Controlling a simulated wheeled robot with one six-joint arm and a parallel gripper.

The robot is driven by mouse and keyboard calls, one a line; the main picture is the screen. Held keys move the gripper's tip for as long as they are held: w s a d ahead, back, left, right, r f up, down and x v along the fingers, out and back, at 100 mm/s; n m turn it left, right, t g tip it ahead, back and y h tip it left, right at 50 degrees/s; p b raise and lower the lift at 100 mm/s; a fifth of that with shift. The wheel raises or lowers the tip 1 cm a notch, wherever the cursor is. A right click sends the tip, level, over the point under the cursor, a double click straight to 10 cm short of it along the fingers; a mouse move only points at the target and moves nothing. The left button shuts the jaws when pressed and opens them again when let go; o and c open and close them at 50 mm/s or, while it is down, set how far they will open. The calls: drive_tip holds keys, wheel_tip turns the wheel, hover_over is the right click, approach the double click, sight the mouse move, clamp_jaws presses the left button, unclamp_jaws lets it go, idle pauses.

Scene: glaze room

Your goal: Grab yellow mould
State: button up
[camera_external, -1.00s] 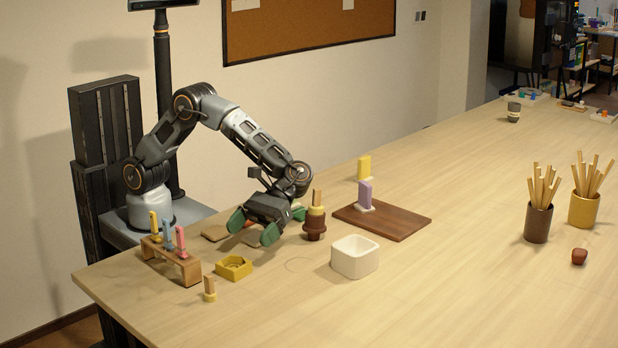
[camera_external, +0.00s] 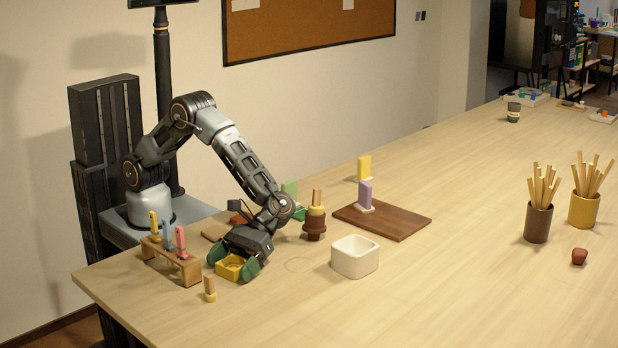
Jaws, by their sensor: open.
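The yellow mould (camera_external: 230,268) is a small angular block with a hollow top, lying on the table near its front left. My gripper (camera_external: 233,270) is lowered over it, with one green fingertip on its left and one on its right. The jaws are open around the mould. I cannot tell whether either finger touches it. The gripper body hides part of the mould's back side.
A wooden rack (camera_external: 172,262) with coloured tools stands close on the left. A small stamp with a yellow base (camera_external: 209,290) stands just in front. A white box (camera_external: 354,257) and a brown board (camera_external: 395,220) are to the right.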

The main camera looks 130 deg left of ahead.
drive_tip(key=shift+c, duration=0.4)
drive_tip(key=c, duration=0.9)
drive_tip(key=shift+c, duration=0.2)
drive_tip(key=shift+r, duration=0.1)
